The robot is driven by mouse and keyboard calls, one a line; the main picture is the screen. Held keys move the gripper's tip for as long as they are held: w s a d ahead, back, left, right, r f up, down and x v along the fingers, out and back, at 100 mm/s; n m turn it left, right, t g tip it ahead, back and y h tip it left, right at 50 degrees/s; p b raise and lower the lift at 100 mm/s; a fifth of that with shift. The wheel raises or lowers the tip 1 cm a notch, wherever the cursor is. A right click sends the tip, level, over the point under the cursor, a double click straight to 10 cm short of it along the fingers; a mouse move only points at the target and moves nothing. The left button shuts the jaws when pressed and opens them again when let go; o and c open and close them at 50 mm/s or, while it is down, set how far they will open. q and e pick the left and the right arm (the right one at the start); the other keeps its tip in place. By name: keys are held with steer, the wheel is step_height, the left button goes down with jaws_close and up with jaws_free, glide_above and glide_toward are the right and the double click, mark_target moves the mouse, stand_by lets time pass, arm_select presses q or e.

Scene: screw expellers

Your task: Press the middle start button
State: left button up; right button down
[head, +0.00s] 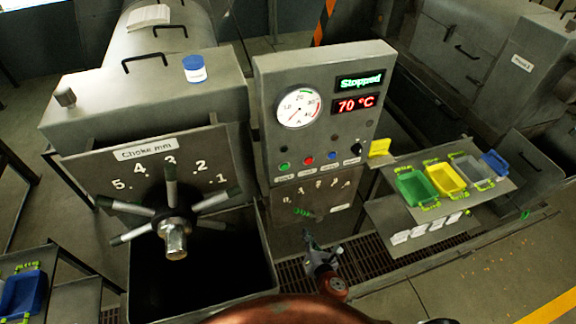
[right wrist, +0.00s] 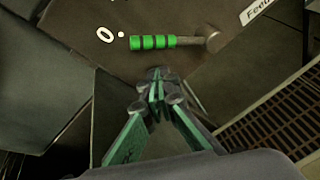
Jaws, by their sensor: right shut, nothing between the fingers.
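The middle machine's control panel (head: 262,110) stands upright at the centre of the head view. In a row along its lower part are a green button (head: 284,165), a red button (head: 308,160), a blue button (head: 332,155) and a black knob (head: 356,148). The labels under them are too small to read. My right gripper (head: 307,236) is below the panel, apart from the buttons. In the right wrist view its fingers (right wrist: 157,84) are together and empty. The buttons are outside the right wrist view. My left gripper is not in view.
A green-handled lever (right wrist: 155,42) on a numbered plate is just beyond my right fingertips. The display (head: 359,82) reads "Stopped", the one below 70 °C. A spoked choke wheel (head: 174,222) projects at left. A shelf with coloured bins (head: 447,180) stands at right.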

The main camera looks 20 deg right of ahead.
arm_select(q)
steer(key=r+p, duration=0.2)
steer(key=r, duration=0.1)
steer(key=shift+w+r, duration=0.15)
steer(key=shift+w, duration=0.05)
arm_select(e)
steer(key=s+a+r+n+t, duration=0.1)
steer(key=a+r+n+t, duration=0.1)
steer(key=r, duration=1)
steer(key=s+a+r+n+t, duration=0.2)
steer(key=r+n, duration=0.2)
steer(key=r, duration=0.8)
steer(key=shift+s+y, duration=0.25)
steer(key=shift+y, duration=0.15)
steer(key=shift+r, duration=0.1)
arm_select(q)
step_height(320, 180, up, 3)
steer(key=p, duration=0.3)
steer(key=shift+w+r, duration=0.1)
arm_select(e)
glide_toward(285, 168)
steer(key=w, duration=0.6)
steer(key=shift+w+a, duration=0.15)
steer(key=shift+w, duration=0.25)
